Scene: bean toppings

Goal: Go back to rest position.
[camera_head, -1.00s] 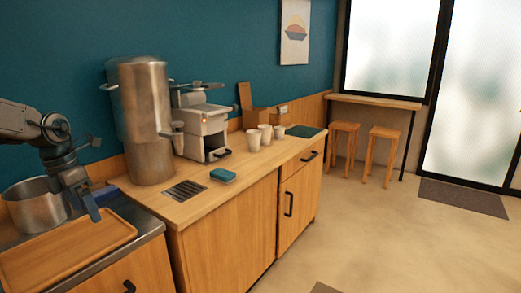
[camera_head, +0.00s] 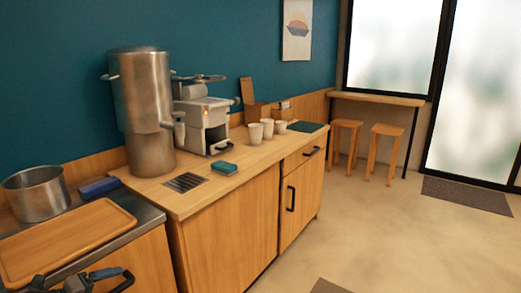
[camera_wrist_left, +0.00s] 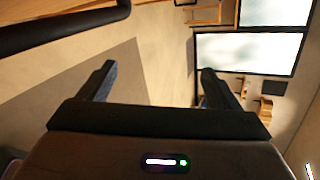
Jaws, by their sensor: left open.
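My left gripper (camera_head: 108,279) is low at the bottom left of the head view, partly cut off by the frame edge. It is in front of the counter, below the wooden tray (camera_head: 62,240). In the left wrist view its two dark fingers (camera_wrist_left: 158,85) stand wide apart with nothing between them, with floor and windows beyond. My right gripper is in neither view.
A steel pot (camera_head: 37,196) and a blue item (camera_head: 100,187) stand behind the tray. A tall steel dispenser (camera_head: 146,110), a machine (camera_head: 203,120) and cups (camera_head: 256,134) are on the counter. A dark bar (camera_wrist_left: 60,30) shows close in the wrist view. Floor (camera_head: 380,235) at right is clear.

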